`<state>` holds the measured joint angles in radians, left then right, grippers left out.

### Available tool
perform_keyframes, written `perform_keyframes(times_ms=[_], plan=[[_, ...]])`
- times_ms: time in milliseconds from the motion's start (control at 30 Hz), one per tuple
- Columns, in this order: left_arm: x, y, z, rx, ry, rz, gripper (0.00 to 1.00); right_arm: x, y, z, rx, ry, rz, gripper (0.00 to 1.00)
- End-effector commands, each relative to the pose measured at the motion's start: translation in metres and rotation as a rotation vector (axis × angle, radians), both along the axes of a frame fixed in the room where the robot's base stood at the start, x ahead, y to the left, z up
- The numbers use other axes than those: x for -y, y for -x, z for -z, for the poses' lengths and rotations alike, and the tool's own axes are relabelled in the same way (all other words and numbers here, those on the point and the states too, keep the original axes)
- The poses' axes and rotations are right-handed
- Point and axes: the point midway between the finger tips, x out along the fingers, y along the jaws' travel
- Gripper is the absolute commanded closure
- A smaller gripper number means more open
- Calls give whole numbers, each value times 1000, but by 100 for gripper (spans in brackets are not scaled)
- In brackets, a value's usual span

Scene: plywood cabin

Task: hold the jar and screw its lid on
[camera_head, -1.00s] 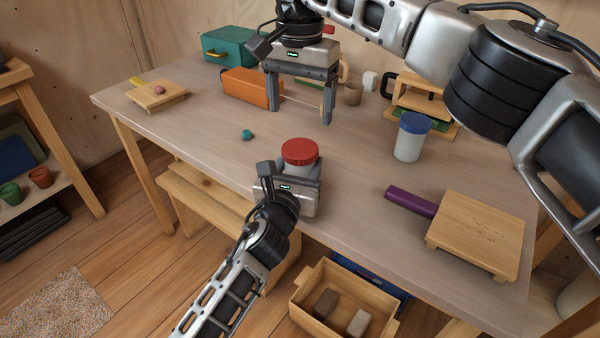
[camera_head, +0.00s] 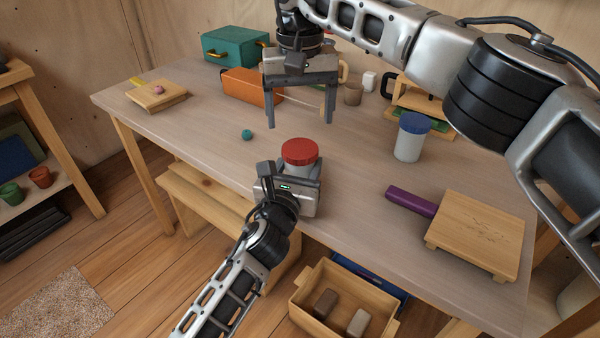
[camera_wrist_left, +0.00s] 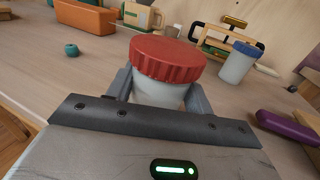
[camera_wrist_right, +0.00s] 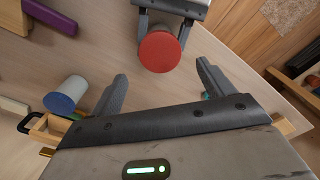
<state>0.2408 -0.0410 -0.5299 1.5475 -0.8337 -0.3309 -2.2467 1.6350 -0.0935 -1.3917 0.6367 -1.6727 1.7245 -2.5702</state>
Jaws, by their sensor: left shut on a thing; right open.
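The jar (camera_head: 300,167) is pale with a ribbed red lid (camera_head: 300,151) on top, upright near the table's front edge. My left gripper (camera_head: 299,172) is shut around the jar's body below the lid; this also shows in the left wrist view, with the jar (camera_wrist_left: 158,92) between the fingers. The lid (camera_wrist_left: 168,58) sits on the jar's mouth; whether it is tight I cannot tell. My right gripper (camera_head: 299,118) is open and empty, pointing down above the table behind the jar. In the right wrist view the red lid (camera_wrist_right: 160,51) lies beyond the open fingers.
A blue-lidded jar (camera_head: 409,142) stands to the right. A purple cylinder (camera_head: 410,201) and a wooden board (camera_head: 478,233) lie at the front right. A small teal ball (camera_head: 247,134) is left of the jar. An orange box (camera_head: 246,88) and a teal case (camera_head: 233,47) stand behind.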

Motion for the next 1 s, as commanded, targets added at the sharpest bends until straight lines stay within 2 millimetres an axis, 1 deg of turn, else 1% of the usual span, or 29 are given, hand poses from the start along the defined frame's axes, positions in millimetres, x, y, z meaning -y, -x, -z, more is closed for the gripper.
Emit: perform_keyframes(times_ms=[33, 200, 400, 533, 800, 867, 900, 967, 1000], plan=[[0, 0, 1, -1, 0, 0, 100, 0, 1, 10, -4, 1, -1, 19], [0, 0, 1, -1, 0, 0, 100, 0, 1, 37, -3, 1, -1, 19], [0, 0, 1, -1, 0, 0, 100, 0, 0, 59, -1, 1, 0, 19], [0, 0, 1, -1, 0, 0, 100, 0, 0, 64, 1, 1, 0, 19], [0, 0, 0, -1, 0, 0, 100, 0, 0, 64, 1, 1, 0, 19], [0, 0, 0, -1, 0, 0, 100, 0, 0, 64, 1, 1, 0, 36], [0, 0, 0, -1, 0, 0, 100, 0, 0, 64, 1, 1, 0, 47], [0, 0, 0, -1, 0, 0, 100, 0, 0, 64, 1, 1, 0, 64], [0, 0, 0, -1, 0, 0, 100, 0, 0, 64, 1, 1, 0, 64]])
